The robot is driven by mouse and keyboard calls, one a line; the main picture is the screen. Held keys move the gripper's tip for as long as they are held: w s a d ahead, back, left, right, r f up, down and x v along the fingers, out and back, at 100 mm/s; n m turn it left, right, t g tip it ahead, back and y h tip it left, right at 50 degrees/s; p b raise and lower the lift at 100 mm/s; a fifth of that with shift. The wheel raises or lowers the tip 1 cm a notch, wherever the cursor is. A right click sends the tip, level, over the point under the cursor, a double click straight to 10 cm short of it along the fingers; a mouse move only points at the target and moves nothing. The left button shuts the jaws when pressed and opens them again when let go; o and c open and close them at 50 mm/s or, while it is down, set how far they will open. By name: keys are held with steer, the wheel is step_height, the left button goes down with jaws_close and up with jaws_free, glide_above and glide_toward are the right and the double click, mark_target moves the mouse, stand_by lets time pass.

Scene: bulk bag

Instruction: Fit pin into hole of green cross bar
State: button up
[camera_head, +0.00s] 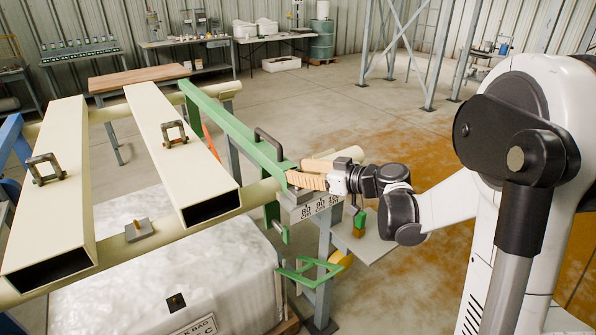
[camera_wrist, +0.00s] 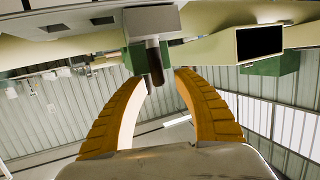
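The green cross bar (camera_head: 232,122) runs from the back beam toward my gripper, with a black handle (camera_head: 268,146) near its close end. My gripper (camera_head: 294,171) is at that end, its orange ridged fingers pointing left. In the wrist view my gripper (camera_wrist: 161,77) has its fingertips well apart. A short grey-and-dark cylinder (camera_wrist: 154,62), which looks like a pin, shows between the tips, beside green metal (camera_wrist: 136,58) and below a grey block (camera_wrist: 152,20). I cannot tell whether the fingers touch it. The hole of the bar cannot be made out.
Two cream box beams (camera_head: 182,155) lie to the left. A grey plate with a small orange peg (camera_head: 137,225) sits between them. A white bulk bag (camera_head: 160,270) is underneath. A grey post with a marked plate (camera_head: 322,207) stands under my gripper.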

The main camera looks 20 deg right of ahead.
steer(key=v, duration=1.1)
steer(key=shift+s+d, duration=0.25)
steer(key=shift+s, duration=0.05)
steer(key=shift+r, duration=0.1)
steer(key=s+a+f+m+g+h+b, duration=0.3)
steer(key=s+a+f+g+b, duration=0.1)
steer(key=s+a+f, duration=0.4)
steer(key=s+f+m+g+h+b, duration=0.1)
steer(key=s+f+m+h+b, duration=0.2)
steer(key=s, duration=0.9)
steer(key=shift+a+f+m+h, duration=0.15)
steer(key=shift+f+m+h, duration=0.55)
steer(key=shift+f+h, duration=0.65)
steer(key=shift+r+h, duration=0.25)
